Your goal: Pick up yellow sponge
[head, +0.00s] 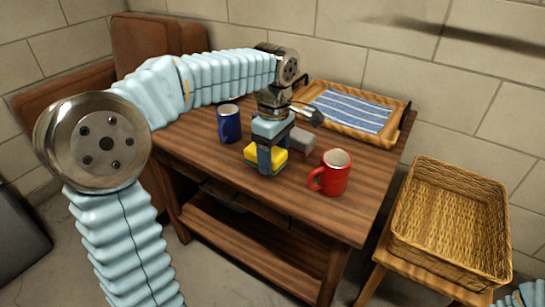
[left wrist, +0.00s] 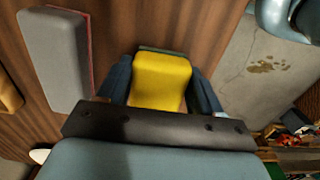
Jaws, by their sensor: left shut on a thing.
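The yellow sponge (head: 262,159) is on the wooden table near its front edge, partly hidden behind my left gripper in the head view. My left gripper (head: 265,160) points down over it. In the left wrist view the sponge (left wrist: 162,80) is between the two dark blue fingers of my left gripper (left wrist: 160,85), which is shut on it. A thin green layer shows along its far edge. I cannot tell whether the sponge touches the table. My right gripper is not in view; only a bit of light blue arm shows at the lower right corner of the head view.
A blue mug (head: 229,124) stands left of the gripper and a red mug (head: 332,174) to its right. A grey block (head: 301,140) lies just behind the sponge. A wooden tray (head: 378,139) with striped cloth is at the back. A wicker basket (head: 437,262) sits on a stool at right.

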